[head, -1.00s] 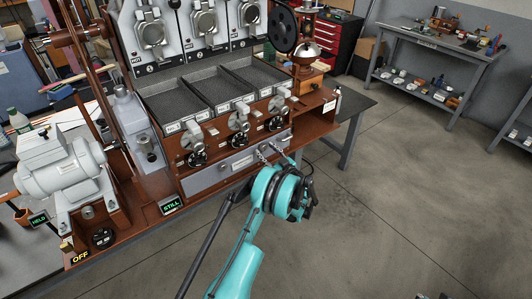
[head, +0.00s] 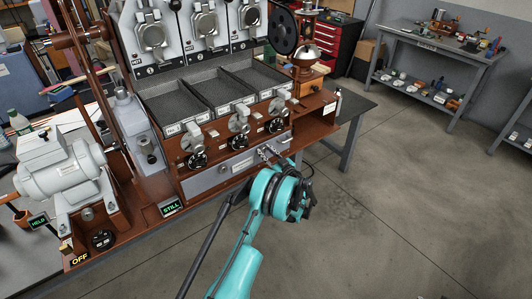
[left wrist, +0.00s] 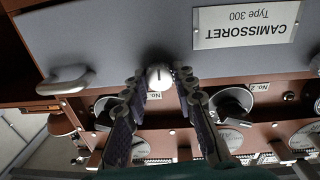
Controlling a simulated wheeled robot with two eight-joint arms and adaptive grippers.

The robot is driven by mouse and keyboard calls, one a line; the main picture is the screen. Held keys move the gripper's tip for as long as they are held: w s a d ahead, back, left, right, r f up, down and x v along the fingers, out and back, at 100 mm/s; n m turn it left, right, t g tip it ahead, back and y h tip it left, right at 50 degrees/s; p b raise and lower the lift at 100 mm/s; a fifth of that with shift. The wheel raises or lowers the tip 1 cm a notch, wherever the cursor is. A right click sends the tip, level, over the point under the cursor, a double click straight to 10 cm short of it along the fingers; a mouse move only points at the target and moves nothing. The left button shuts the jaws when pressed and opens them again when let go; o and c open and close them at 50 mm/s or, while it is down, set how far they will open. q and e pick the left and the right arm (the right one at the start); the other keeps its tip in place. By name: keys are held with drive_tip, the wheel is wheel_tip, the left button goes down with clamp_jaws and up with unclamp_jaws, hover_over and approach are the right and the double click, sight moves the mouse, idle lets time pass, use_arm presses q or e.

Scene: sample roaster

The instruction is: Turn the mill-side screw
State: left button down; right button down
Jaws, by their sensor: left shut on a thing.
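The mill-side screw (left wrist: 159,77) is a round silver head with a dark slot, set at the edge of the grey front panel (left wrist: 110,40). My left gripper (left wrist: 160,84) is shut on this screw, with one fingertip on each side of it. In the head view, my left gripper (head: 268,152) reaches the right end of the grey panel (head: 205,181) and hides the screw there. Another round screw (head: 222,168) shows farther left on the panel. My right gripper is not in view.
The hand mill (head: 303,55) with its black wheel stands right of the trays. Several black dials (head: 197,160) sit above the panel. A grey motor (head: 62,168) stands at the left. The floor (head: 400,220) to the right is clear.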

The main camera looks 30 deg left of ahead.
use_arm(q)
drive_tip(key=m, duration=0.3)
drive_tip(key=shift+m, duration=0.3)
drive_tip(key=m, duration=0.4)
drive_tip(key=shift+m, duration=0.3)
drive_tip(key=m, duration=0.4)
drive_tip(key=shift+g, duration=0.4)
drive_tip(key=m, duration=0.4)
drive_tip(key=shift+m, duration=0.3)
drive_tip(key=m, duration=0.4)
drive_tip(key=shift+w, duration=0.1)
drive_tip(key=m, duration=0.4)
drive_tip(key=shift+m, duration=0.4)
drive_tip(key=m, duration=0.4)
drive_tip(key=shift+g, duration=0.4)
drive_tip(key=m, duration=0.4)
drive_tip(key=shift+y, duration=0.3)
drive_tip(key=shift+m, duration=0.4)
